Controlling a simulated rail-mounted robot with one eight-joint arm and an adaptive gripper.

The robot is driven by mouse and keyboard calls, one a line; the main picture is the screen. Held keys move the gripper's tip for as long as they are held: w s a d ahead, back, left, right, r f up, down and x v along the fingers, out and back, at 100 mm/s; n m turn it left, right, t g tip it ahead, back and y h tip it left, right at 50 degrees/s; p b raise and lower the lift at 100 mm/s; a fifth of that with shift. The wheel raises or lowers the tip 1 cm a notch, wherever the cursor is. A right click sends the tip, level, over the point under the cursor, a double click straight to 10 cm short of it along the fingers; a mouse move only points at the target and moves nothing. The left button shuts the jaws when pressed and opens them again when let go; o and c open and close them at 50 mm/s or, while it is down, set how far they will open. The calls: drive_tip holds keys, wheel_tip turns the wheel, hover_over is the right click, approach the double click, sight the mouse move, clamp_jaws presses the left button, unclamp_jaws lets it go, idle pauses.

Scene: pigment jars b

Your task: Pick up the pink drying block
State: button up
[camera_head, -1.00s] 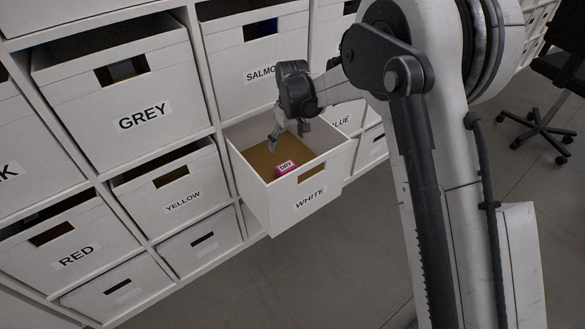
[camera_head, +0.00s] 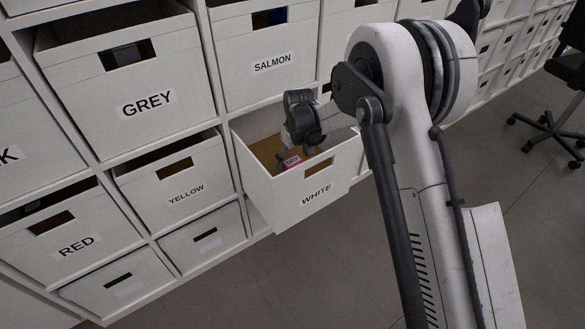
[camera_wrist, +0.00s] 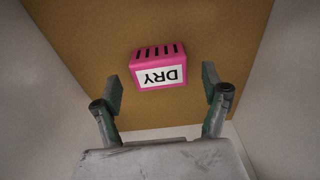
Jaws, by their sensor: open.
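The pink drying block (camera_wrist: 143,60) lies on the brown floor of the pulled-out WHITE drawer (camera_head: 316,196). It has dark slots and a white label reading DRY, which appears upside down in the wrist view. The block also shows in the head view (camera_head: 291,163), partly covered by my gripper. My gripper (camera_wrist: 162,85) is open and inside the drawer, above the block. In the wrist view its two fingertips are spread to either side of the block's near part, with gaps on both sides. I cannot tell how far above it they are.
The drawer's pale walls (camera_wrist: 285,90) stand around my gripper. Closed drawers marked GREY (camera_head: 148,104), SALMON (camera_head: 273,64), YELLOW (camera_head: 186,195) and RED (camera_head: 76,247) surround it in the shelf. Open floor (camera_head: 300,280) lies in front, and a black office chair (camera_head: 550,125) stands at the right.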

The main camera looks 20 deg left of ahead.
wheel_tip(320, 180, down, 2)
drive_tip(key=shift+w+a+f, duration=0.1)
drive_tip(key=shift+f, duration=0.15)
drive_tip(key=shift+r, duration=0.1)
drive_tip(key=shift+c, duration=0.4)
drive_tip(key=c, duration=1.2)
